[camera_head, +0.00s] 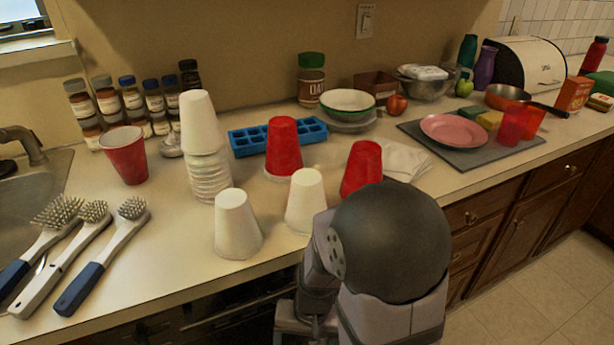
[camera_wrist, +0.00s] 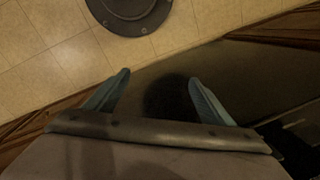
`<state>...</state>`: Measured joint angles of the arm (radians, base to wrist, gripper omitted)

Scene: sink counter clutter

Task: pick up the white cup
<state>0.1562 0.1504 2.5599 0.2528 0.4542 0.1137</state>
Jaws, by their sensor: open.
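Two separate white cups stand upside down near the counter's front edge: a left white cup (camera_head: 237,226) and a right white cup (camera_head: 305,202). Another white cup (camera_head: 200,120) sits upside down on top of a stack of cups (camera_head: 208,176) behind them. My gripper (camera_wrist: 158,90) is open and empty in the wrist view, with its two blue-grey fingers spread over the floor and cabinet fronts. No cup shows in the wrist view. In the head view my arm stands in front of the counter, right of the cups, and hides the fingers.
Red cups (camera_head: 283,148), (camera_head: 361,168) stand behind and right of the white ones, with a blue ice tray (camera_head: 250,141) at the back. A pink plate (camera_head: 453,131) is on the right.

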